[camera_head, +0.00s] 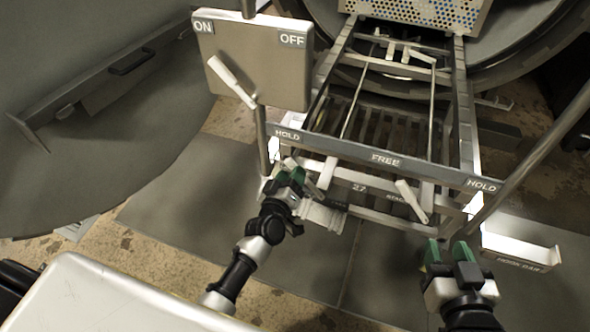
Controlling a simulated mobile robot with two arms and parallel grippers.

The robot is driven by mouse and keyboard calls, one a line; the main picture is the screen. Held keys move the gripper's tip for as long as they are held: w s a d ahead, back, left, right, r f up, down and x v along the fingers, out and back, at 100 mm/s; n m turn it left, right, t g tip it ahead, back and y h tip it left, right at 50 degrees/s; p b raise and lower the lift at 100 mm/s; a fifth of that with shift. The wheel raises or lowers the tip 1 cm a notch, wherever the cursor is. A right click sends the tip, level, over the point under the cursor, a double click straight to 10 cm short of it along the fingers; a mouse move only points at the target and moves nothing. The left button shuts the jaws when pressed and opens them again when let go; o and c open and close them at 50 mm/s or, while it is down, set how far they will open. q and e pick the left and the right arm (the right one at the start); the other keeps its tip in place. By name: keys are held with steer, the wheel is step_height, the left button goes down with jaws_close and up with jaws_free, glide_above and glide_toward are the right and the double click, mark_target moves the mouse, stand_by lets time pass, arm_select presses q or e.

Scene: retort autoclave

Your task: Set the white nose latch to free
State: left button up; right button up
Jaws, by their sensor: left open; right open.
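A grey cart frame carries a front bar (350,151) marked HOLD at its left end, FREE in the middle and HOLD at its right end. A white lever (412,201) below the bar, right of FREE, slants down to the right. Another white lever (327,173) stands below the bar's left half, nearly upright. I cannot tell for certain which one is the nose latch. My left gripper (289,176) is open and empty, just left of the left lever. My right gripper (448,253) is open and empty, below and right of the slanted lever.
A panel (270,61) marked ON and OFF with a white handle (231,81) stands at upper left. A hook bar tray (520,252) lies at right. A slanted pole (535,150) rises there. The round vessel opening is behind the cart.

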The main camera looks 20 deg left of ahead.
arm_select(q)
steer(key=shift+w+d+b, duration=0.1)
steer(key=shift+w+b, duration=0.25)
steer(key=shift+w, duration=1.4)
arm_select(e)
steer(key=shift+w+a+r+t+y, duration=0.15)
steer(key=shift+w+a+r+t, duration=0.05)
steer(key=shift+r+t, duration=0.55)
steer(key=shift+w+a+r+t+y, duration=0.15)
steer(key=shift+r+t, duration=0.5)
steer(key=shift+r, duration=0.1)
arm_select(q)
jaws_close()
